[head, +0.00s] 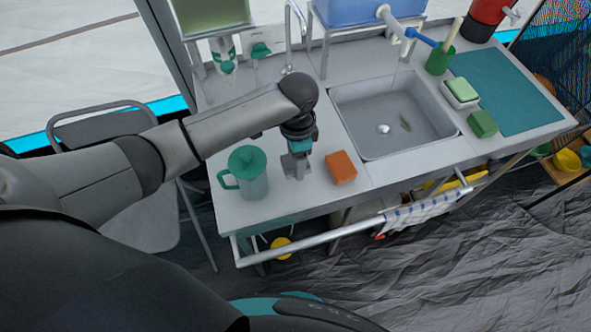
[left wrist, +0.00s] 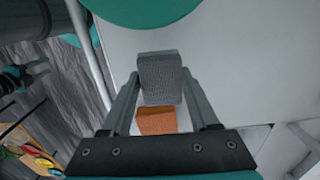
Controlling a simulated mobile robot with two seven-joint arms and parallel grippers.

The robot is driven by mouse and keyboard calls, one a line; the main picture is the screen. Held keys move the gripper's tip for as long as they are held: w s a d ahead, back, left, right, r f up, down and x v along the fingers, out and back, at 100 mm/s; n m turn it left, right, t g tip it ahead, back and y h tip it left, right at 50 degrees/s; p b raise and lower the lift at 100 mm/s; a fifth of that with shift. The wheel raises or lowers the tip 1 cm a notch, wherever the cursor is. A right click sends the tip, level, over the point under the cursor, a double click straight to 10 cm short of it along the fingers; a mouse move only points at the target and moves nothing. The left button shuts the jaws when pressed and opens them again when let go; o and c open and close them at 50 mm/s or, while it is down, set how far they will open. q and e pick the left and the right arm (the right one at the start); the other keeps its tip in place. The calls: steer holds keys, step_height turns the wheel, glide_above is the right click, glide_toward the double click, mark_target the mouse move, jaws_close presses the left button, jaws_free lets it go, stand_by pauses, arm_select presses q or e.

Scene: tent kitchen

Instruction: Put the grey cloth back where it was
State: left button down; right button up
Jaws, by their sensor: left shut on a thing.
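The grey cloth (left wrist: 161,75) is a small, textured grey piece between the two fingers of my left gripper in the left wrist view. My left gripper (head: 296,172) is shut on it, pointing down over the near left part of the metal counter (head: 225,205). In the head view the cloth is hard to tell apart from the grey fingers. An orange block (head: 341,167) lies on the counter just right of the gripper; an orange piece also shows in the left wrist view (left wrist: 157,121).
A pitcher with a green lid (head: 248,172) stands close left of the gripper. The sink (head: 395,115) is to the right. A checked towel (head: 420,211) hangs on the front rail (head: 315,235). Bare counter lies behind the orange block.

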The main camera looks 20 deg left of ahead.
arm_select(q)
steer(key=shift+f+b, duration=0.5)
steer(key=shift+f, duration=1.7)
steer(key=shift+c, duration=0.7)
jaws_free()
steer(key=shift+f, duration=0.15)
step_height(320, 180, up, 12)
steer(key=shift+d+r+p, duration=0.1)
steer(key=shift+r+p, duration=0.1)
steer(key=shift+p, duration=1.05)
